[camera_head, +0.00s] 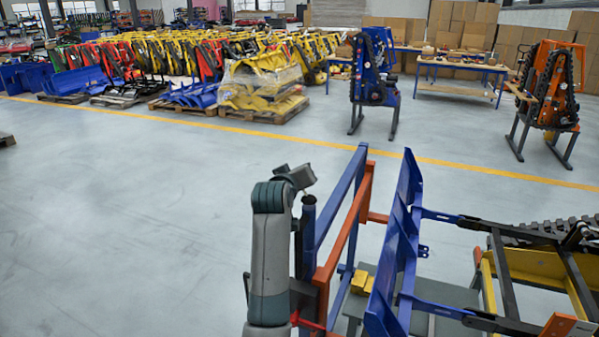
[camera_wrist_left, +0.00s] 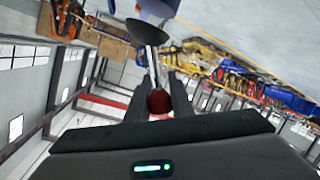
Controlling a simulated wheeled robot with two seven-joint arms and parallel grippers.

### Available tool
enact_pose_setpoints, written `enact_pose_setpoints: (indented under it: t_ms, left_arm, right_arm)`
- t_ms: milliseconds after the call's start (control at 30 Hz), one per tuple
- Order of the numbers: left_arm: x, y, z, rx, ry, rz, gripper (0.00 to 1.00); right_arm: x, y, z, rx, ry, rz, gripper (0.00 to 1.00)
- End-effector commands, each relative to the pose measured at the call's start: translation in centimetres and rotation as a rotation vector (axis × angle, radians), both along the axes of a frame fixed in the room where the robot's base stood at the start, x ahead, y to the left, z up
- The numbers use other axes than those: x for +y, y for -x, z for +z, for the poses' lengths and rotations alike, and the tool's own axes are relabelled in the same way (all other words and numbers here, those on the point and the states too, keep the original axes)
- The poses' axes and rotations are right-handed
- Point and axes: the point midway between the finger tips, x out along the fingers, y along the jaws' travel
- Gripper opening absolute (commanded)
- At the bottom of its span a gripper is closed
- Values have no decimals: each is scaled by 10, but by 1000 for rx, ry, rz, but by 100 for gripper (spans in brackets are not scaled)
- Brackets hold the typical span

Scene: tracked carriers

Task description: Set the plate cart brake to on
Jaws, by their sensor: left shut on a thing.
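In the left wrist view my left gripper (camera_wrist_left: 159,98) is shut on a red knob (camera_wrist_left: 158,103). A bright metal stem (camera_wrist_left: 152,66) runs from the knob to a dark, cone-shaped part (camera_wrist_left: 147,32). I take this to be the brake lever; its on and off markings do not show. In the head view a cart frame with blue and orange uprights (camera_head: 338,232) stands at lower middle, beside my left arm. A tilted blue plate (camera_head: 402,235) is to its right. The lever cannot be made out clearly there. My right gripper is not in view.
A partly built tracked carrier (camera_head: 540,262) fills the lower right, close to the blue plate. Pallets of yellow parts (camera_head: 262,88), workbenches (camera_head: 463,72) and two tracked units stand far back. The grey floor (camera_head: 130,200) at left is clear, with a yellow line across it.

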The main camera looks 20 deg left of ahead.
Motion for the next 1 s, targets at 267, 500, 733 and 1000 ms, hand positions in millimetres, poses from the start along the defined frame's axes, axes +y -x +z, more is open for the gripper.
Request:
enact_pose_setpoints:
  t_ms: [267,500,733,1000]
  left_arm:
    - [0,0,1,-2,0,1,39]
    - [0,1,1,-2,-1,1,39]
    - [-1,12,3,-3,-1,0,39]
    - [-6,47,11,-5,0,1,39]
  right_arm:
    - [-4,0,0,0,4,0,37]
    - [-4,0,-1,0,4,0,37]
    - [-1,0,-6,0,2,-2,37]
    - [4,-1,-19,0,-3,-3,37]
